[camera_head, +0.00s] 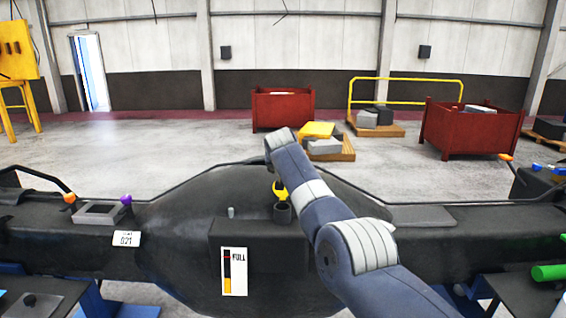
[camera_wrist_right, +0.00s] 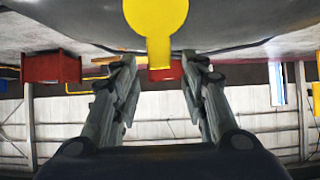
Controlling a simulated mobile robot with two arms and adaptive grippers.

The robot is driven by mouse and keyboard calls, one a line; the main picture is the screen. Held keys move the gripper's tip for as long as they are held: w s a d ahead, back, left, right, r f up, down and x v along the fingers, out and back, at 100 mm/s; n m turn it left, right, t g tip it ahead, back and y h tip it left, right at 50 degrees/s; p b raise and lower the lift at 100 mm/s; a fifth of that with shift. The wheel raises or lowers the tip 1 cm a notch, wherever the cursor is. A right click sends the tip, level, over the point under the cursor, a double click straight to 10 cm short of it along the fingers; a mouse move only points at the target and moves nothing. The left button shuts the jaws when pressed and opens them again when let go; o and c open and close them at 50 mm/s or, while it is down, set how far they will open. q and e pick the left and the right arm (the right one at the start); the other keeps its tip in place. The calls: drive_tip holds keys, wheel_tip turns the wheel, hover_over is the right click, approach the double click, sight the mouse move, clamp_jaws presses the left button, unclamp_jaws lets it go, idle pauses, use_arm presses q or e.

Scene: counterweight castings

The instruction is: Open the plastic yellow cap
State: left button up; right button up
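The yellow cap (camera_head: 279,190) shows beside my right forearm in the head view, just above a short dark round neck (camera_head: 282,213) on the big dark casting (camera_head: 190,220). My arm hides part of it. In the right wrist view the cap (camera_wrist_right: 156,18) is a round yellow disc with a narrow tab pointing down between the fingers. My right gripper (camera_wrist_right: 160,60) is open, one finger on each side of the tab, with gaps visible on both sides. Whether the fingertips reach the tab in depth I cannot tell. My left gripper is not in view.
A gauge marked FULL (camera_head: 234,271) is on the casting's front. A small grey peg (camera_head: 231,212) stands left of the neck. A purple knob (camera_head: 126,200) and a 021 label (camera_head: 126,239) are further left. Red bins (camera_head: 283,110) and pallets stand on the floor behind.

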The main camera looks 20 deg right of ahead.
drive_tip(key=shift+a, duration=0.1)
drive_tip(key=v, duration=1.2)
idle(0.4)
